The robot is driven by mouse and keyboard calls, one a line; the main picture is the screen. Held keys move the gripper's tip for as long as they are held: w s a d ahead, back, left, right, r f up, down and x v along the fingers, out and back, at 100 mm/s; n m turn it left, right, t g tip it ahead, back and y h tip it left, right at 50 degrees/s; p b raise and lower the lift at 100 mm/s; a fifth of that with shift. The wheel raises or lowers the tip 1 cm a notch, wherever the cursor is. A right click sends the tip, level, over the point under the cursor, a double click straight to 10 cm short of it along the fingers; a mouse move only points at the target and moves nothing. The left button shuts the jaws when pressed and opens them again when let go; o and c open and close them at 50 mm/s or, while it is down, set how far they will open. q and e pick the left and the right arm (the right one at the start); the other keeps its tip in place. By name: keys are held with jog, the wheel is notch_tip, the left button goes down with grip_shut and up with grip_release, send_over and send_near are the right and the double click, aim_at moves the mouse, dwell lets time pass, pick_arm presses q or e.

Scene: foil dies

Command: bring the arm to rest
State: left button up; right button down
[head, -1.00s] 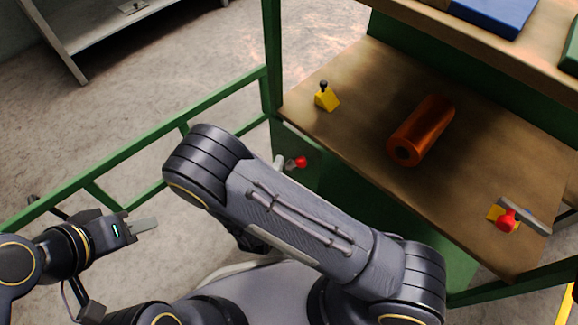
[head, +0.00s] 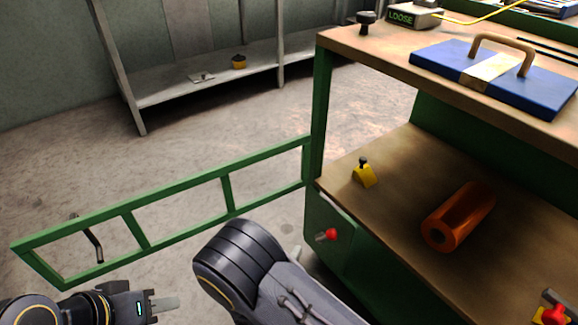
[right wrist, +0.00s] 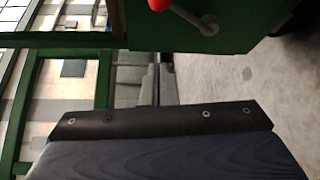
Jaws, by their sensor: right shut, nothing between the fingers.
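My left gripper (head: 162,304) is at the lower left of the head view, over the floor and away from the cart. My right gripper (right wrist: 157,82) shows in the right wrist view, fingers shut and empty, below the green cart panel (right wrist: 230,25). A lever with a red knob (head: 330,235) is on the panel; its knob also shows at the wrist view's top (right wrist: 158,4).
The cart's wooden lower shelf (head: 385,215) holds an orange cylinder (head: 458,217) and a yellow block (head: 364,174). A blue case (head: 495,80) lies on the upper shelf. A green rail (head: 180,215) extends left from the cart. Open floor (head: 210,140) lies behind it.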

jog(key=s+d+r+m+g+h+p, duration=0.1)
jog(key=s+d+r+m+g, duration=0.25)
jog(key=d+r+g, duration=0.35)
jog(key=s+d+r+m+g+h, duration=0.2)
jog(key=d+m+g, duration=0.3)
jog(key=d, duration=0.4)
jog(key=s+d+r+m+g+y+p, duration=0.25)
jog(key=s+r+m+y, duration=0.35)
jog(key=s+r+y, duration=0.5)
jog(key=s+r+m+t+y+p, duration=0.1)
jog(key=r+t+p, duration=0.1)
jog(key=r+p, duration=1.7)
jog(key=s+a+r+t+y+p, duration=0.1)
jog(key=s+r+t+y+p, duration=0.1)
jog(key=r+p, duration=1.7)
notch_tip(320, 180, up, 3)
jog(key=shift+s+a+r+m+t, duration=0.1)
jog(key=shift+s+a+m+t, duration=0.1)
jog(key=shift+a+m+t, duration=0.2)
